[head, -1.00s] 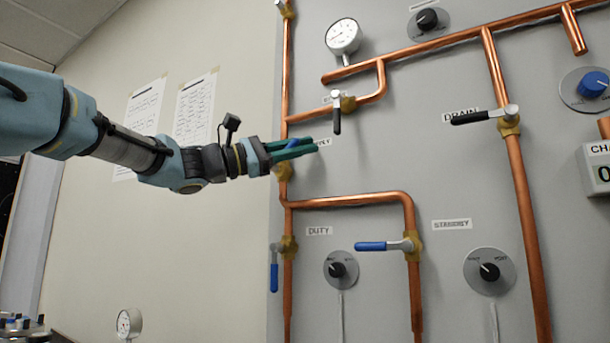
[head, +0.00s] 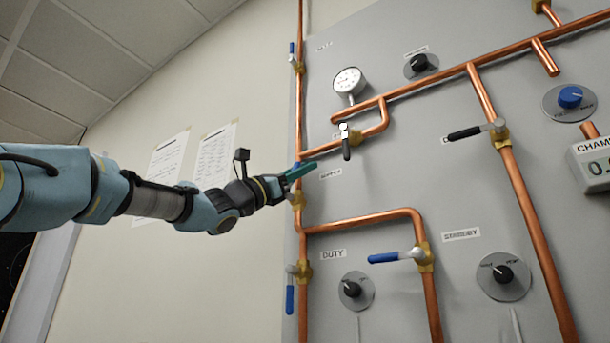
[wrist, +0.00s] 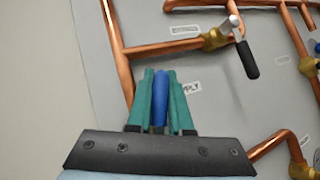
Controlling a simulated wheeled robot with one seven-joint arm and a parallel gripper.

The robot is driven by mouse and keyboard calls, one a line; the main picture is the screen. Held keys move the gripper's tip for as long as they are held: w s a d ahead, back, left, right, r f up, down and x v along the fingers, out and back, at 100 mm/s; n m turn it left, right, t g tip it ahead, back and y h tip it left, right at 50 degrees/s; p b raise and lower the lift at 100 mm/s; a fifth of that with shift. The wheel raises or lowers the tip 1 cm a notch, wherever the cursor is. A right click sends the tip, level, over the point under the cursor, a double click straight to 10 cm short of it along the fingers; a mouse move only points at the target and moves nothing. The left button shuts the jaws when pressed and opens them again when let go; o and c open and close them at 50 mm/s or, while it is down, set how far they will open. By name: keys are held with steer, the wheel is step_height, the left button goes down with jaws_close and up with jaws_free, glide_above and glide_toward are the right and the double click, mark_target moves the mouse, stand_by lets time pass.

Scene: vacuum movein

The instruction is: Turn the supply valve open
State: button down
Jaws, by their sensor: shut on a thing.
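The supply valve's blue handle (wrist: 160,88) lies between the teal fingers of my gripper (wrist: 160,78) in the wrist view, in line with them. My gripper (head: 302,171) is shut on this handle. In the head view the fingers hide most of the handle, and the brass valve body (head: 297,200) shows just below them on the left vertical copper pipe. The SUPPLY label (head: 331,173) is just right of the fingers, and it is partly hidden in the wrist view (wrist: 190,88). The handle's exact angle is hard to tell.
A black-handled valve (head: 346,146) sits above right of my gripper, under a gauge (head: 349,80). Below are the blue duty handle (head: 290,298) and blue standby handle (head: 384,258). A copper branch pipe (head: 360,218) runs under my gripper.

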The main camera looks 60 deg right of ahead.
steer(key=shift+w+f, duration=0.1)
steer(key=c, duration=0.8)
jaws_free()
steer(key=shift+c, duration=0.2)
steer(key=b+v, duration=0.5)
steer(key=v, duration=0.5)
steer(key=shift+a+f, duration=0.25)
steer(key=shift+w, duration=0.1)
steer(key=shift+c, duration=0.3)
